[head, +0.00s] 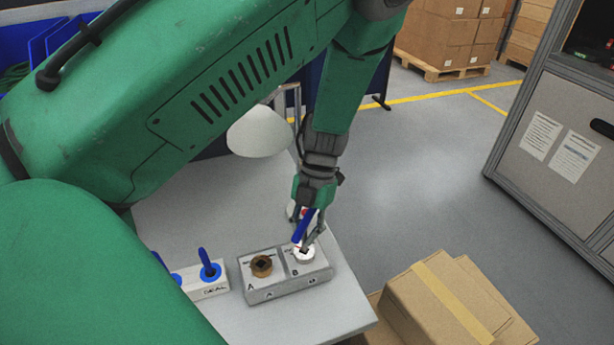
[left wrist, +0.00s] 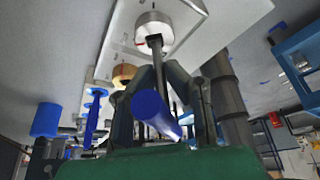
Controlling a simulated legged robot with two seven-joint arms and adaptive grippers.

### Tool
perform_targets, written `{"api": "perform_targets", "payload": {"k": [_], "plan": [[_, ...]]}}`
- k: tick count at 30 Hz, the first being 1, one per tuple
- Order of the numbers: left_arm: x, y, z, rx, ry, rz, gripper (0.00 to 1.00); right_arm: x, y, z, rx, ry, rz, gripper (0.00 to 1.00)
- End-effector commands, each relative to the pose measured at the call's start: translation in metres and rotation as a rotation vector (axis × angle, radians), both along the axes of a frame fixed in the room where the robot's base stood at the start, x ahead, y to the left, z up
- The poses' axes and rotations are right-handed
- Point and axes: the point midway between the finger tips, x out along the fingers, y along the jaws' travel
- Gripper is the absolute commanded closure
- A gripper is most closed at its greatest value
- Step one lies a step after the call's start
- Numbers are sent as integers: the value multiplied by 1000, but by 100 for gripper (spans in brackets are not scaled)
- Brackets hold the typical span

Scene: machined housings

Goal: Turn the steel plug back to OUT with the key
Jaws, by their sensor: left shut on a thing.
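A grey housing block (head: 288,290) lies on the table with a brass plug (head: 261,266) at A and a steel plug (head: 304,257) at B. My left gripper (head: 309,238) is just above the steel plug, shut on a key (head: 302,228) with a blue handle. In the left wrist view the key's steel shaft (left wrist: 157,50) reaches the dark socket of the steel plug (left wrist: 153,24); how deep it sits is hidden. The brass plug (left wrist: 124,73) is beside it there. The steel plug's turn position cannot be read. My right gripper is not in view.
A white holder (head: 208,291) with blue-handled tools stands left of the block. A pale lamp shade (head: 259,131) hangs behind, partly covered by my arm. Cardboard boxes (head: 440,300) stand beyond the table's right edge. The table (head: 200,235) is bare behind the block.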

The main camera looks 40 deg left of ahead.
Motion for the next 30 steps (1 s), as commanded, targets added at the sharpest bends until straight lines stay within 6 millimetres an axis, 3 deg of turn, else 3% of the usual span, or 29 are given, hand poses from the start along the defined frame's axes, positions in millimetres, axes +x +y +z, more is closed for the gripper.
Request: {"api": "perform_targets", "payload": {"k": [4, 6, 7, 19, 30], "plan": [[-4, 0, -2, -1, 10, -2, 100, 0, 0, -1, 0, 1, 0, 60], [-4, 0, -2, -1, 10, -2, 69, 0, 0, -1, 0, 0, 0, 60], [-3, 0, -2, -1, 9, -3, 66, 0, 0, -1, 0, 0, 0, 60], [3, 1, 5, 1, 0, -5, 66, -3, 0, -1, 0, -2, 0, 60], [31, 8, 72, 1, -1, -5, 66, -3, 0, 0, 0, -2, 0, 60]]}}
